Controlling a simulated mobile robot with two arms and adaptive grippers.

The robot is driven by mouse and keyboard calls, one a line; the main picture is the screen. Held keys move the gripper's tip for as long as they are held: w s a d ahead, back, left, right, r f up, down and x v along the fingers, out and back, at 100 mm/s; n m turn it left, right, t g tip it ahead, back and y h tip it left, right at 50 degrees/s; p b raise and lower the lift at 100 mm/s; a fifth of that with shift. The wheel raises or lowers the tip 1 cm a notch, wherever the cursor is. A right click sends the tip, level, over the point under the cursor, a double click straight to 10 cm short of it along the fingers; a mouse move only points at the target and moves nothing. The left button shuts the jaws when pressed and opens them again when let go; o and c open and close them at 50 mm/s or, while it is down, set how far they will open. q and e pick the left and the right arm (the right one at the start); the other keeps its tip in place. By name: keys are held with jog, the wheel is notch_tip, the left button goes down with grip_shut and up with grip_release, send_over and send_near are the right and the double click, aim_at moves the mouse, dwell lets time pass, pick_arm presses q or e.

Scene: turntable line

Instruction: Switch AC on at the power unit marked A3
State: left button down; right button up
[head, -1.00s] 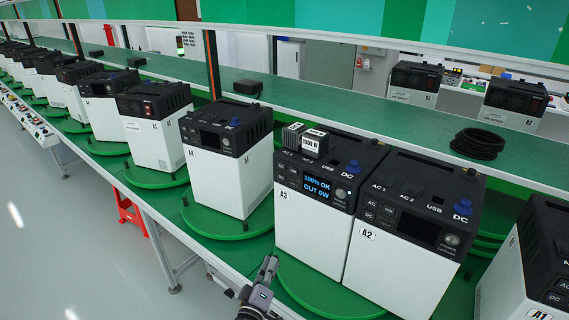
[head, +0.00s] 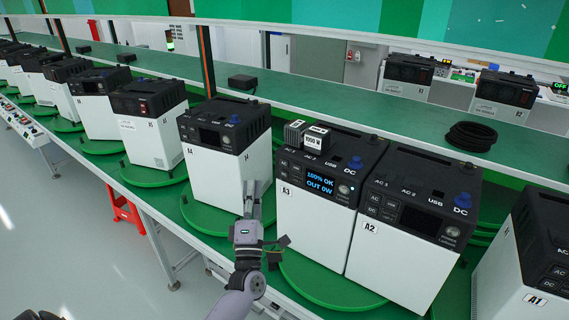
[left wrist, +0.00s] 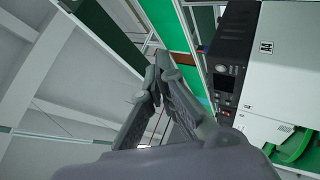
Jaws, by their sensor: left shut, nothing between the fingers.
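The power unit marked A3 (head: 310,230) stands on the green line, with a white body and black top. Its lit screen (head: 321,183) reads "100% OK OUT 0W". Small AC and DC buttons (head: 284,170) sit left of the screen, above the A3 label (head: 286,191). A small block marked 1000 W (head: 318,136) sits on its top at the AC sockets. My left gripper (head: 253,187) is shut and empty, left of A3's front and apart from its buttons. In the left wrist view, the fingers (left wrist: 155,75) point away from the camera. My right gripper is not in view.
Unit A2 (head: 395,265) stands close to A3's right, its screen dark. Unit A4 (head: 215,170) stands left, behind my left gripper; it also shows in the left wrist view (left wrist: 275,85). A coiled black cable (head: 472,136) lies on the shelf behind.

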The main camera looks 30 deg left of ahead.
aim_at(284, 163)
pick_arm(q)
jog(key=w+b, duration=0.3)
jog(key=w, duration=0.5)
jog(key=shift+w+d+b, duration=0.35)
jog(key=shift+w, duration=0.05)
dwell(1.2)
jog(key=shift+w+b, duration=0.35)
jog(key=shift+w, duration=0.05)
jog(key=shift+w+b, duration=0.3)
jog(key=shift+w, duration=0.05)
dwell(0.5)
jog(key=shift+s, duration=0.2)
jog(key=shift+s+p, duration=0.3)
jog(key=shift+s, duration=0.3)
